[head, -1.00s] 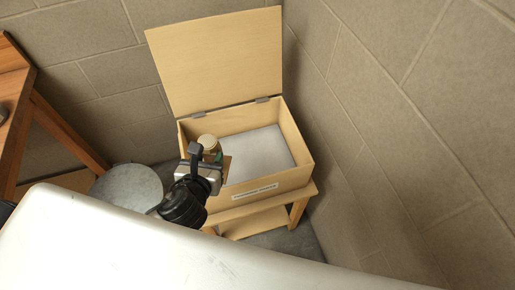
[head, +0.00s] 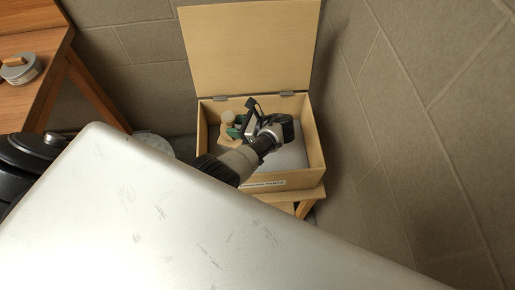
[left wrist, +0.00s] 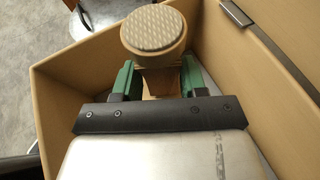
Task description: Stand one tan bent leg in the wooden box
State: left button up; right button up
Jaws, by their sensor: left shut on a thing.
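The tan bent leg (head: 228,118) is at the left part of the wooden box (head: 318,155), with its round end up. In the left wrist view the leg's round, textured end (left wrist: 155,28) faces the camera. My left gripper (head: 235,131) is inside the box opening, with its green fingers (left wrist: 158,84) shut on the leg from both sides. The lower part of the leg is mostly hidden, so I cannot tell whether it touches the box floor. My right gripper is not in view.
The box lid (head: 250,45) stands open at the back. A pale grey sheet (head: 292,155) lies in the box, right of the gripper. The box rests on a wooden stand (head: 309,203) near the walls. A wooden table (head: 35,50) is at the left, with a round metal thing (head: 22,68) on it.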

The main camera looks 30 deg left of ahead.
aim_at(240, 143)
pick_arm(q)
jog(key=shift+d+f+g, duration=0.25)
jog(key=shift+d+g, duration=0.05)
jog(key=shift+d, duration=0.1)
notch_tip(240, 143, down, 6)
jog(key=b, duration=0.4)
jog(key=shift+r, duration=0.2)
notch_tip(240, 143, down, 4)
jog(key=b, duration=0.3)
jog(key=shift+r, duration=0.1)
jog(key=shift+s, duration=0.1)
jog(key=o, duration=1)
jog(key=shift+o, duration=0.2)
